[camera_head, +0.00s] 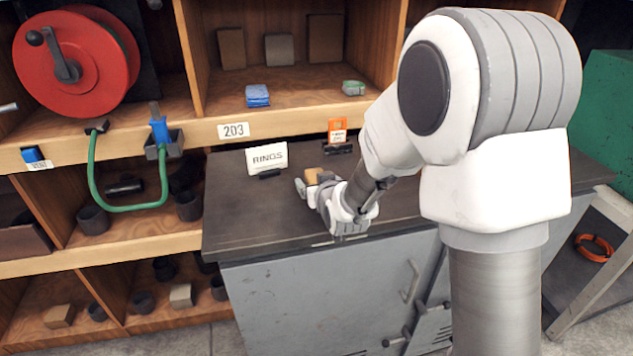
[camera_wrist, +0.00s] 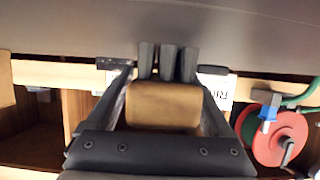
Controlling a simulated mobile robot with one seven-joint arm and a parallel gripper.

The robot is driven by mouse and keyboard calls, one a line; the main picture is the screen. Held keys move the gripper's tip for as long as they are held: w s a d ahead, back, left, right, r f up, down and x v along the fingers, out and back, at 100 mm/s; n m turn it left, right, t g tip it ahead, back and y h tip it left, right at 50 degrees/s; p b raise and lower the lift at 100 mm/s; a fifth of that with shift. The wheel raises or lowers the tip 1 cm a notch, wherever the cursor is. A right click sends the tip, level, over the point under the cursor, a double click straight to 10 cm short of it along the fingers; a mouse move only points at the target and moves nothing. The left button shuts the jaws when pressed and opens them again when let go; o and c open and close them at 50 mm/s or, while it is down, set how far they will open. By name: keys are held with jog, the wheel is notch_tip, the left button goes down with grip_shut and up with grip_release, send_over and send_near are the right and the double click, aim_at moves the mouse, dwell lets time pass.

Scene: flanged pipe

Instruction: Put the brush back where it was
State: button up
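A tan block with several dark grey tufts, which looks like the brush (camera_wrist: 163,105), sits between the fingers of my gripper (camera_wrist: 162,84) in the wrist view. Both fingers lie along its sides and appear closed on it. In the head view my gripper (camera_head: 311,187) is over the dark top of the grey cabinet (camera_head: 240,220), with the tan brush (camera_head: 313,175) showing at its fingers. The tufts cannot be made out there. I cannot tell whether the brush touches the cabinet top.
A white RINGS sign (camera_head: 267,157) stands left of my gripper. An orange card (camera_head: 337,129) and a black holder (camera_head: 338,148) are behind it. Shelves hold a blue block (camera_head: 257,95), a green block (camera_head: 353,88) and a red reel (camera_head: 75,62). The cabinet top's left front is clear.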

jog(key=shift+r, duration=0.2)
jog(key=shift+s+r, duration=0.1)
jog(key=shift+s, duration=0.1)
jog(key=p+v, duration=0.1)
jog(key=v, duration=1)
jog(key=shift+s+d, duration=0.1)
jog(key=shift+s, duration=0.15)
jog(key=s+d+r+m+g+h, duration=0.1)
jog(key=s+d+r+g, duration=0.1)
jog(key=s+d, duration=0.2)
jog(key=s+d+r+m+g+h, duration=0.1)
jog(key=s+d+r+g, duration=0.2)
jog(key=s, duration=0.8)
jog(key=s+d+r+m+g+h, duration=0.1)
jog(key=s+d+r+g, duration=0.1)
jog(key=s+d, duration=0.4)
jog(key=shift+s+d+r+h, duration=0.35)
jog(key=shift+s+r, duration=0.2)
jog(key=shift+s, duration=0.3)
